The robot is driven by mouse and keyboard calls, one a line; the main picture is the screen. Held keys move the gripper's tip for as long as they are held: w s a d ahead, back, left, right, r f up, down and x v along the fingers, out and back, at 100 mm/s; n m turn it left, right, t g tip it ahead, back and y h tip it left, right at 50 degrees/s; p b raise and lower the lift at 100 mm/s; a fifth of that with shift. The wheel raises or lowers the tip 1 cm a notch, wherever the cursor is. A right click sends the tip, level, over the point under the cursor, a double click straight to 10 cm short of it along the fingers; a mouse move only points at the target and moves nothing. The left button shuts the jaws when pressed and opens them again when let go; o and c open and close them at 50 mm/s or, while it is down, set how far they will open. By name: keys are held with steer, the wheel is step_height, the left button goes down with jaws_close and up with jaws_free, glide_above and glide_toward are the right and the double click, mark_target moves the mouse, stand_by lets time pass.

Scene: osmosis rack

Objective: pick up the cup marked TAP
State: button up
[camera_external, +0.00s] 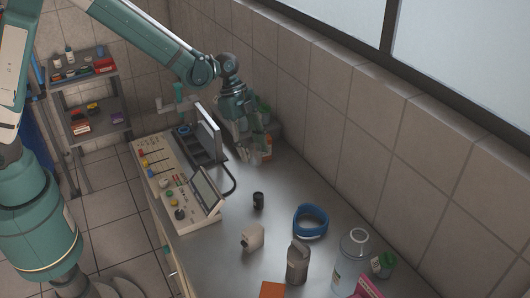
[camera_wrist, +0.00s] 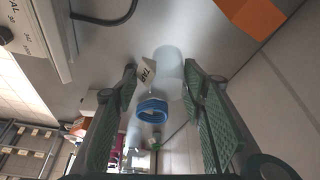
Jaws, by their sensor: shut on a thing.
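My gripper (camera_wrist: 160,75) has its two green ribbed fingers closed on the sides of a clear, see-through cup (camera_wrist: 168,82). A white tag reading TAP (camera_wrist: 148,72) shows on the cup in the wrist view. In the external view my gripper (camera_external: 250,143) is at the back of the steel counter, near the wall. There the cup is small and hard to make out among the fingers and the containers behind. I cannot tell for certain whether its base touches the counter.
An orange-labelled container (camera_external: 267,146) stands close behind my gripper. A panel device (camera_external: 207,142) is at left, with a cable on the counter. A black small jar (camera_external: 258,200), blue ring (camera_external: 311,222), brown bottle (camera_external: 297,263) and large clear bottle (camera_external: 352,250) stand nearer the front.

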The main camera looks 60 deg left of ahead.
steer(key=shift+r, duration=0.75)
